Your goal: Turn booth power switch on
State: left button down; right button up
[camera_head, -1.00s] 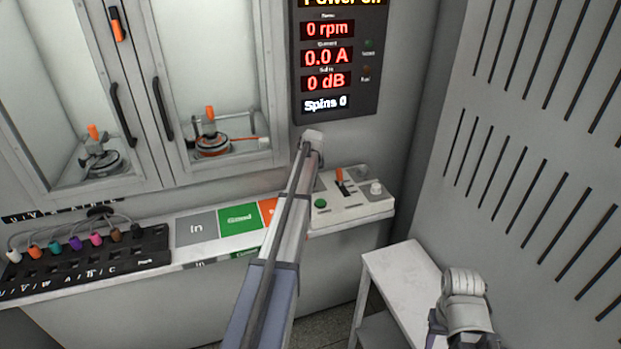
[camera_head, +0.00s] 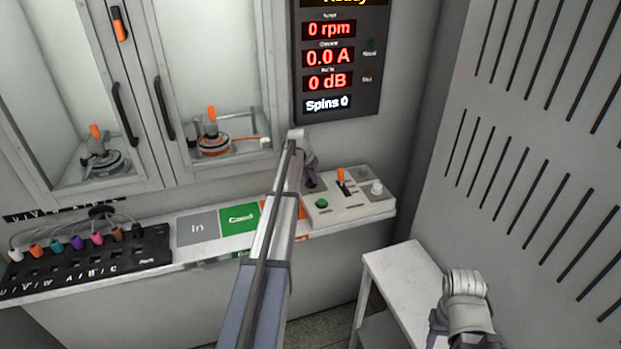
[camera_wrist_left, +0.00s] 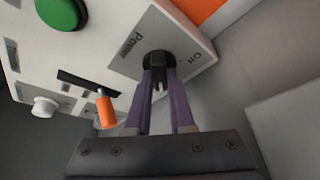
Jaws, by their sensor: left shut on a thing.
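The booth power switch (camera_wrist_left: 157,62) is a black knob on the white control panel (camera_head: 338,206), beside printed "POWER" lettering in the left wrist view. My left gripper (camera_wrist_left: 158,88) has its purple fingers shut on this knob. In the head view my left gripper (camera_head: 311,182) is at the left end of the panel, and the switch is mostly hidden there by the gripper and arm. The display (camera_head: 338,62) above shows yellow text that reads "Ready", cut off at the top edge, with 0 rpm, 0.0 A, 0 dB and Spins 0.
The panel also carries a green button (camera_head: 321,203), an orange-tipped lever (camera_head: 341,175) and a white knob (camera_head: 376,188). Left are a green "Good" area (camera_head: 238,218), a grey "In" area (camera_head: 197,229) and a black socket block (camera_head: 90,262). A white side table (camera_head: 400,262) stands at right.

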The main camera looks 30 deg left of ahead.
dwell(0.4)
pick_arm(q)
jog(key=c, duration=0.8)
grip_release()
jog(key=shift+r, duration=0.1)
pick_arm(e)
jog(key=shift+r, duration=0.15)
pick_arm(q)
jog(key=p+v, duration=0.7)
jog(key=shift+s+r, duration=0.2)
jog(key=shift+r, duration=0.1)
pick_arm(e)
notch_tip(320, 180, up, 7)
